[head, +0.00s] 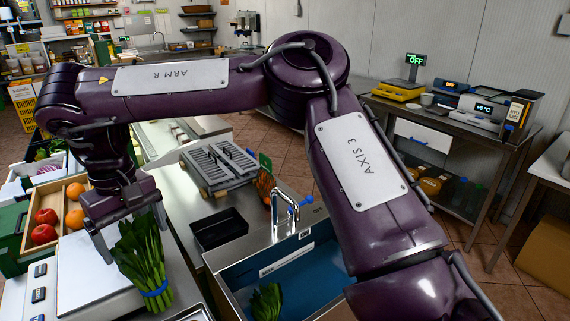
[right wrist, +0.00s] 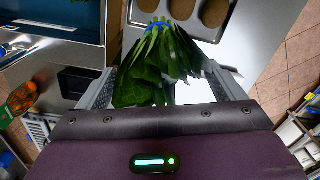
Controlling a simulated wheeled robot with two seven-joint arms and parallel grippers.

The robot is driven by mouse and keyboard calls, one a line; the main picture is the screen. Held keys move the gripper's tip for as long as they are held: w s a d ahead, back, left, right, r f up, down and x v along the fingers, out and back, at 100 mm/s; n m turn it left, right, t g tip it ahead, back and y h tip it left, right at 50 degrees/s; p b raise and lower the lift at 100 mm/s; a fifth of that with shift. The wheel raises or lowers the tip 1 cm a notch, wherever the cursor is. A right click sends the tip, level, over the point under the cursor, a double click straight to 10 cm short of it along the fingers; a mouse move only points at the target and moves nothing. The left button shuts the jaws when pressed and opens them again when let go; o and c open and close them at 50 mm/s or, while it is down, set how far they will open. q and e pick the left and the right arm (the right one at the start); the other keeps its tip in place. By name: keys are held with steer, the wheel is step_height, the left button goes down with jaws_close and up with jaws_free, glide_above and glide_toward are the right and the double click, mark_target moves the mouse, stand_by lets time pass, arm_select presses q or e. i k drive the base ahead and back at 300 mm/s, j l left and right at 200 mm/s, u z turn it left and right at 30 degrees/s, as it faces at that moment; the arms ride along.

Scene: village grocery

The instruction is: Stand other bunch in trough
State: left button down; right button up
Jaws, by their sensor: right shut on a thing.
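My right gripper (head: 130,226) is shut on a bunch of green leaves (head: 142,250). The leaves are up between the fingers and the end with a blue band hangs down. The bunch shows in the right wrist view (right wrist: 160,65), between the two grey fingers (right wrist: 165,88), its banded end away from the gripper. It is over or beside the pale scale plate; I cannot tell whether it touches. Another green bunch (head: 267,301) is in the blue trough (head: 318,272), partly cut off by the frame edge. My left gripper is not in view.
A tap (head: 284,200) rises at the trough's rear edge. A black tray (head: 219,229) and a grey rack (head: 218,164) stand behind on the counter. A crate of oranges and tomatoes (head: 45,233) is at left. Brown oval items (right wrist: 210,12) lie on a tray.

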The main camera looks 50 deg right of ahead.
mark_target(323, 297)
steer(key=k+l+z, duration=0.1)
steer(key=z, duration=0.9)
steer(key=i+z, duration=0.2)
steer(key=i, duration=0.35)
